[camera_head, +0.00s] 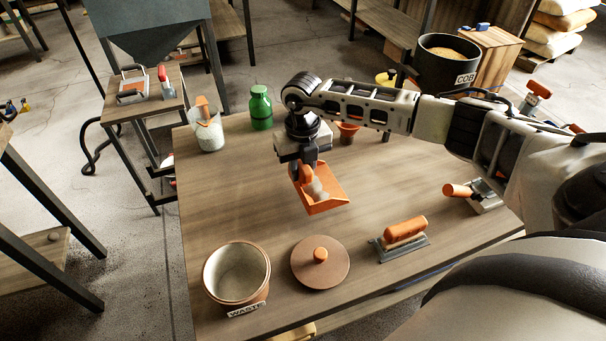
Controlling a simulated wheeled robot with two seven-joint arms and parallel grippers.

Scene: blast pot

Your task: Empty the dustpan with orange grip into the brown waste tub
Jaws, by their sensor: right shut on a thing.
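The dustpan (325,205) is an orange pan with a short orange grip, above the middle of the wooden table. Whitish-grey material lies in it. My right gripper (305,168) comes down over the grip and is shut on the dustpan. I cannot tell how far the pan is off the table. The brown waste tub (238,272), labelled WASTE, stands open at the table's front left, to the lower left of the dustpan. Its pale inside shows. A round brown lid (320,263) with an orange knob lies to the right of the tub. My left gripper is not in view.
An orange-handled trowel (405,233) lies right of the lid, another orange-handled tool (472,193) near the right edge. A green bottle (261,108) and a white container (207,132) stand at the back left. The table (225,200) is clear between dustpan and tub.

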